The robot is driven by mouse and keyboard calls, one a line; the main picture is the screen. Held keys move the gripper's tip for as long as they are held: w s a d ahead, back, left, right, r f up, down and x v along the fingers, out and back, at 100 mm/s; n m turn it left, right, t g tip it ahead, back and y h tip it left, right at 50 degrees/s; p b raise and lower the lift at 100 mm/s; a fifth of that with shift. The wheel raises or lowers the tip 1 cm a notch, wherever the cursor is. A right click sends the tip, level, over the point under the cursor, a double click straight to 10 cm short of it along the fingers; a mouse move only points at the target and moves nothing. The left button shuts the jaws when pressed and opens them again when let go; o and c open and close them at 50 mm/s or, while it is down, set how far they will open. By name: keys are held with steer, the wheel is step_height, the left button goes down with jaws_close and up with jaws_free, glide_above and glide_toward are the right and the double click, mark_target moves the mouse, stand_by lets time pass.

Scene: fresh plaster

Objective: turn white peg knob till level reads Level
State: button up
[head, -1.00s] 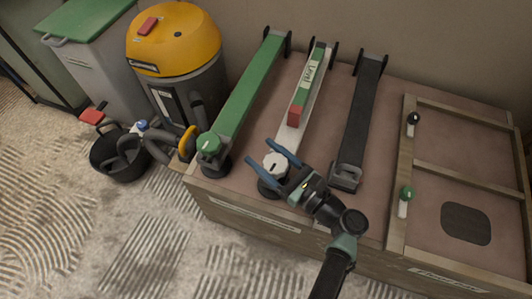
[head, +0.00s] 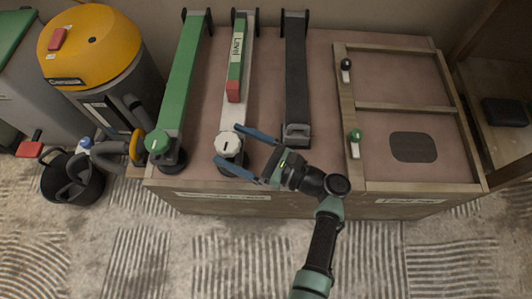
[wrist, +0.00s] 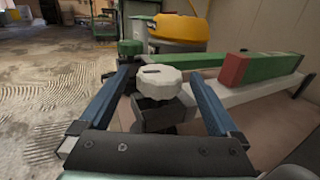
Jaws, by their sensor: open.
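The white peg knob (head: 228,144), scalloped with a dark slot on top, sits on a dark mount at the near end of a pale beam (head: 234,113). A green strip (head: 235,69) lies along this beam, with a white label that appears to read "Level" (head: 237,48) and a red block (head: 233,91) at its near end. My gripper (head: 226,145) is open, its blue fingers on either side of the white knob. In the wrist view the knob (wrist: 160,80) stands between the fingers, with visible gaps on both sides. Contact cannot be seen.
A green beam with a green knob (head: 158,142) stands close to the left. A dark beam (head: 296,75) lies to the right. A framed panel with a black knob (head: 346,64) and a green knob (head: 355,135) is further right. A yellow-topped vacuum (head: 92,45) and black bucket (head: 72,178) stand left.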

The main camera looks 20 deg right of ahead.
steer(key=p+v, duration=0.1)
steer(key=v, duration=0.7)
steer(key=shift+p, duration=0.3)
steer(key=shift+s, duration=0.1)
